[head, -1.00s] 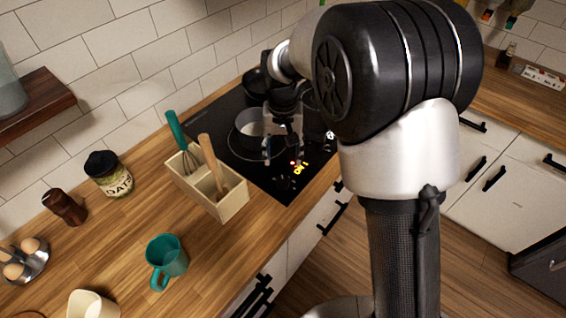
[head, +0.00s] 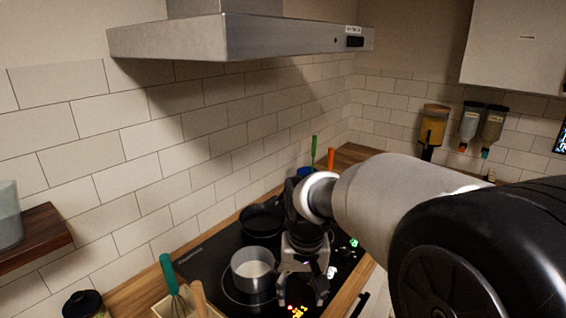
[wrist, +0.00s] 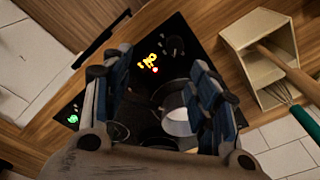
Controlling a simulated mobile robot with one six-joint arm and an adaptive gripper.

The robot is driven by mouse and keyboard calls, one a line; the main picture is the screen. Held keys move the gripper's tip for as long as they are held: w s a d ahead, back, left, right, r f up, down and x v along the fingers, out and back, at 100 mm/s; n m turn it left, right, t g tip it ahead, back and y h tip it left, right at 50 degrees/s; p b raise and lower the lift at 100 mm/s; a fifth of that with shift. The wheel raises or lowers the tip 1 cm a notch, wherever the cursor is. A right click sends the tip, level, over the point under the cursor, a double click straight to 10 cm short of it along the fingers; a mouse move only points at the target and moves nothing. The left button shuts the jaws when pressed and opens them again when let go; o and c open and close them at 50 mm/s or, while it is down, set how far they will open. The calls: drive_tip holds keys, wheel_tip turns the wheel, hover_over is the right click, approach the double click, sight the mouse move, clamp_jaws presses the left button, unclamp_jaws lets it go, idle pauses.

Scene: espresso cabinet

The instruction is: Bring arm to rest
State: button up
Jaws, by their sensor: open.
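My gripper (head: 303,285) hangs over the front part of the black cooktop (head: 215,245), fingers pointing down. In the wrist view my gripper (wrist: 160,100) has its two fingers apart, with nothing held between them. A light saucepan (head: 254,272) with pale contents stands on the cooktop just left of the gripper. It also shows in the wrist view (wrist: 176,122), partly hidden behind one finger. A dark pan (head: 262,219) sits behind the saucepan. Lit marks (head: 298,312) glow on the cooktop's front controls.
A wooden utensil box (wrist: 262,50) holds a teal-handled whisk (head: 168,275) and a wooden-handled tool beside the cooktop. A range hood (head: 240,38) hangs above. A dark-lidded jar (head: 84,304) stands at lower left. Dispensers (head: 470,125) hang on the far wall.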

drive_tip(key=s+d+r+t, duration=0.1)
drive_tip(key=s+d+r, duration=0.1)
drive_tip(key=s, duration=0.5)
drive_tip(key=s+d+r+t, duration=0.1)
drive_tip(key=s+d+r, duration=0.1)
drive_tip(key=s+d, duration=0.3)
drive_tip(key=s+d+r+t, duration=0.1)
drive_tip(key=s+d+r, duration=0.1)
drive_tip(key=s, duration=0.8)
drive_tip(key=shift+s+d+r+t, duration=0.2)
drive_tip(key=shift+d+r+t, duration=0.1)
drive_tip(key=shift+d, duration=0.4)
idle(5.1)
